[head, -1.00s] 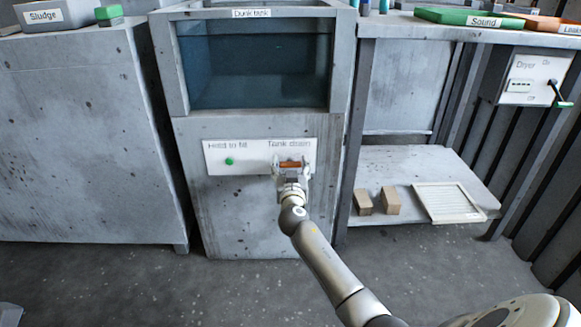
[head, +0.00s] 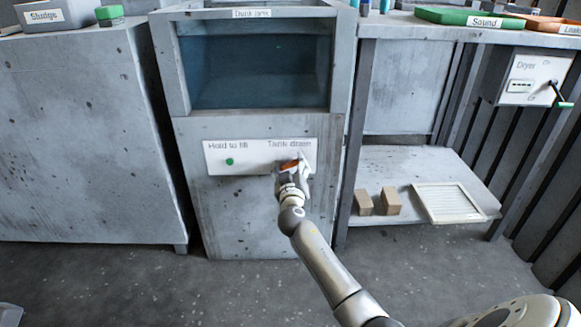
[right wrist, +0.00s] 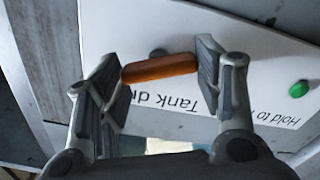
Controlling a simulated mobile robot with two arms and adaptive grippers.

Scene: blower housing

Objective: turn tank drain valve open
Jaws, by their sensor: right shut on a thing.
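The tank drain valve handle (head: 289,164) is an orange bar on the white panel (head: 248,157) under the label "Tank drain". In the head view it sits tilted, its right end higher. My right gripper (head: 292,170) is at the handle. In the right wrist view the orange handle (right wrist: 159,68) spans between the two fingers of my right gripper (right wrist: 160,75), which are shut on its ends. The dunk tank (head: 255,65) above the panel holds dark blue water. My left gripper is not in view.
A green button (head: 229,161) under "Hold to fill" is left of the valve. A shelf (head: 400,165) with two small brown blocks (head: 390,200) and a white slatted tray (head: 448,202) stands to the right. A dryer box (head: 535,78) with a crank hangs at upper right.

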